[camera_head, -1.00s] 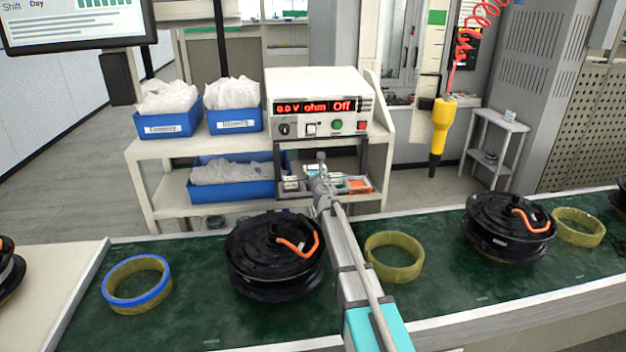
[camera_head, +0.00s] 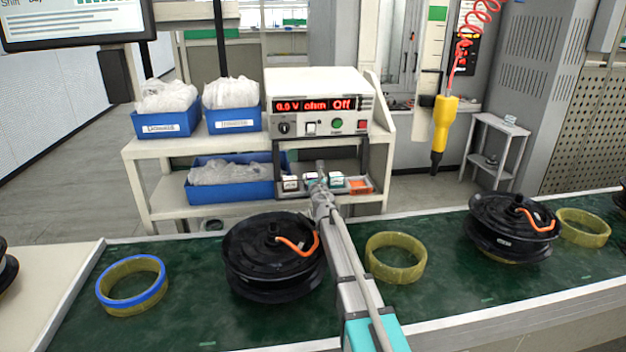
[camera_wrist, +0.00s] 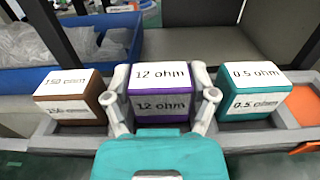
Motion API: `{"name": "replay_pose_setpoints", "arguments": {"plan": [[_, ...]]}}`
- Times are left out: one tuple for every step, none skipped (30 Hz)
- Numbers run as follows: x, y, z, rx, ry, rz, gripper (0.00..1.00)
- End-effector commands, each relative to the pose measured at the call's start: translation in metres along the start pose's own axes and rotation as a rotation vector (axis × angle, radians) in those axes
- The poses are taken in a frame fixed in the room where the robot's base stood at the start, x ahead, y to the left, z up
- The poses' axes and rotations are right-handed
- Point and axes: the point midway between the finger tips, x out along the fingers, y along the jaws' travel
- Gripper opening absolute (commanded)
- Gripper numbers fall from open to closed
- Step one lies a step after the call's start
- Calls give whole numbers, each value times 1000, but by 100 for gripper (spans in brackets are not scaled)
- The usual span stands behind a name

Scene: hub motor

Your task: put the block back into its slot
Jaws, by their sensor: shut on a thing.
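A purple block (camera_wrist: 162,105) with white "12 ohm" labels stands in the middle of the wrist view. My gripper (camera_wrist: 165,92) is shut on it, one grey finger on each side. The block is upright, in line with the gap between a brown "150 ohm" block (camera_wrist: 70,100) and a teal "0.5 ohm" block (camera_wrist: 250,95) in the grey tray (camera_wrist: 75,143). Its lower edge is hidden by my gripper's teal body, so I cannot tell whether it touches the slot floor. In the head view, my gripper (camera_head: 319,180) is over the tray on the shelf.
An orange compartment (camera_wrist: 303,104) lies right of the teal block. A blue bin (camera_head: 226,180) stands left of the tray, and the ohm meter (camera_head: 318,103) is above it. A black hub motor (camera_head: 265,262) and a yellow ring (camera_head: 396,258) lie on the green conveyor below my arm.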

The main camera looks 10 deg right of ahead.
Motion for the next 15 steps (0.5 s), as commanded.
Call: {"name": "replay_pose_setpoints", "arguments": {"plan": [[0, 0, 0, 0, 0, 0, 16], [0, 0, -1, 0, 0, 0, 16], [0, 0, -2, 0, 0, 0, 16], [0, 0, -3, 0, 0, 0, 16], [0, 0, -4, 0, 0, 0, 16], [0, 0, -4, 0, 0, 0, 16], [0, 0, -3, 0, 0, 0, 79], [0, 0, -3, 0, 0, 0, 84], [0, 0, -3, 0, 0, 0, 92], [0, 0, -3, 0, 0, 0, 97], [0, 0, -3, 0, 0, 0, 100], [0, 0, -3, 0, 0, 0, 100], [0, 0, -3, 0, 0, 0, 100], [0, 0, -3, 0, 0, 0, 100], [0, 0, -3, 0, 0, 0, 100]]}}
